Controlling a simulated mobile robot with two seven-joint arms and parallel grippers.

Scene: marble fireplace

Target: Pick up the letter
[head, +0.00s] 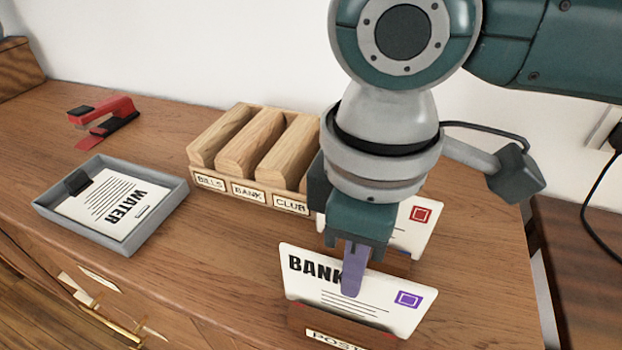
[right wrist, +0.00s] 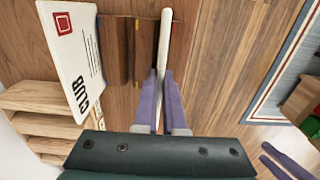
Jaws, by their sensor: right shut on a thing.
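The white BANK letter (head: 320,290) with a purple stamp mark stands upright at the slotted wooden POST holder (head: 306,321) near the front of the cabinet top. My right gripper (head: 352,285) comes down from above and is shut on this letter near its top edge. In the right wrist view the letter (right wrist: 165,35) shows edge-on between the two purple fingertips (right wrist: 162,75). Part of its lettering is hidden by a finger. Two purple fingers, apart and empty, show in the lower right corner of the right wrist view; they look like my left gripper (right wrist: 284,162).
A CLUB letter (right wrist: 75,55) with a red stamp stands close behind, partly hidden in the head view. A wooden sorter (head: 255,158) labelled BILLS, BANK, CLUB stands against the wall side. A grey tray (head: 165,215) holds a WATER letter (head: 110,205). A red stapler (head: 105,112) lies behind it.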

